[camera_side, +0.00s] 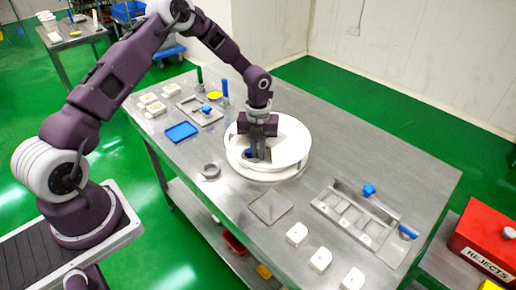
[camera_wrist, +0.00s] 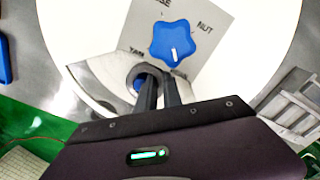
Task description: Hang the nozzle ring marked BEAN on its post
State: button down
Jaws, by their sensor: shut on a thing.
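My gripper (camera_wrist: 158,88) points down over a large white round disc (camera_side: 292,162). In the wrist view its fingers are closed on a small dark grey ring-shaped piece (camera_wrist: 149,70). No marking can be read on this piece, so I cannot tell if it is the BEAN ring. A blue star-shaped knob (camera_wrist: 170,40) with a white pointer line sits just beyond the fingertips on a light grey plate lettered NUT, YAM and a cut-off word. Another grey ring (camera_side: 210,171) lies on the steel table left of the disc. No post can be made out clearly.
The steel table (camera_side: 400,165) is clear at the right rear. A blue tray (camera_side: 181,131) is left of the disc, with upright handles behind. A flat metal plate (camera_side: 270,207), white blocks (camera_side: 320,259) and a metal tray (camera_side: 352,212) are in front. A red REJECTS bin (camera_side: 485,240) is at right.

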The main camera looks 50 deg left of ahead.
jog(key=shift+s+a+f, duration=0.1)
jog(key=shift+s+f, duration=0.1)
jog(key=shift+f, duration=0.25)
jog(key=c, duration=1.6)
grip_release()
jog(key=shift+c, duration=1)
jog(key=shift+o, duration=1.2)
jog(key=shift+w+r, duration=0.1)
jog(key=shift+r, duration=0.5)
jog(key=shift+w+r, duration=0.1)
jog(key=shift+r, duration=3.45)
